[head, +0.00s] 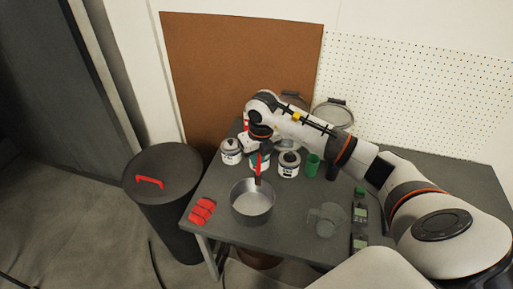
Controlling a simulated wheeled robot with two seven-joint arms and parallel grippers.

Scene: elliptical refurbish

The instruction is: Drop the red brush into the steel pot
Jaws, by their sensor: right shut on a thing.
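The steel pot (251,213) stands open on the front left of the grey table. My right gripper (259,152) points down just behind and above the pot in the head view. It is shut on the red brush (257,172), which hangs roughly upright below the fingers. The brush's lower end overlaps the pot's back rim in the picture; I cannot tell whether it is inside the pot or touching it. My left gripper is out of view.
A folded red cloth (202,211) lies left of the pot. Several paint cans, including one white can (289,164), and a green cup (312,165) stand behind. A clear jug (326,219) is to the right. A lidded dark bin (165,190) stands left of the table.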

